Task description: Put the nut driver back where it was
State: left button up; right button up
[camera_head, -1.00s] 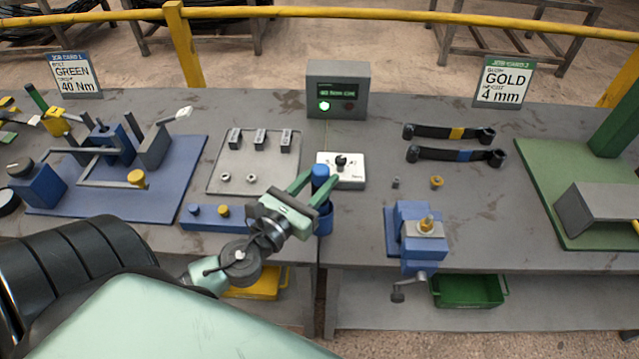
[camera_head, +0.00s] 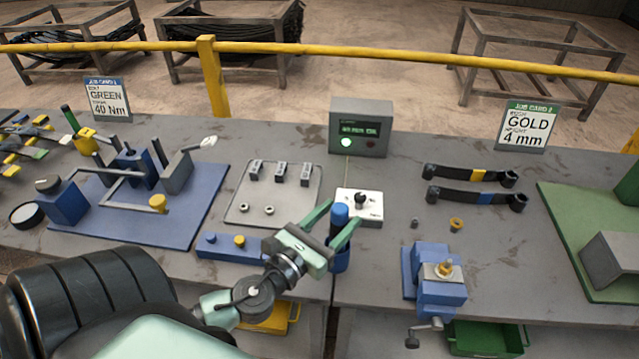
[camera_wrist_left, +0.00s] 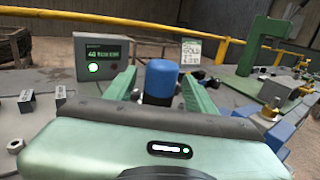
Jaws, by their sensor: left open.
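The nut driver, seen as a blue handle (camera_head: 340,216), stands upright in a blue cup-like holder (camera_head: 339,262) at the front edge of the bench. Its lower part is hidden in the holder and behind my gripper. My left gripper (camera_head: 343,211) is open, with one green finger on each side of the handle. In the left wrist view the blue handle (camera_wrist_left: 159,82) rises between the two fingers, with a gap visible to the right finger. My right gripper is not in view.
A white dial box (camera_head: 371,207) stands just behind the handle. A grey display box (camera_head: 358,130) with a lit green lamp is at the back. A blue vise (camera_head: 437,275) stands to the right and a grey tray (camera_head: 297,213) to the left.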

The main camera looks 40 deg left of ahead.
pick_arm(q)
jog(key=s+b, duration=0.6)
jog(key=s, duration=0.5)
jog(key=shift+s, duration=0.35)
jog(key=shift+f, duration=0.15)
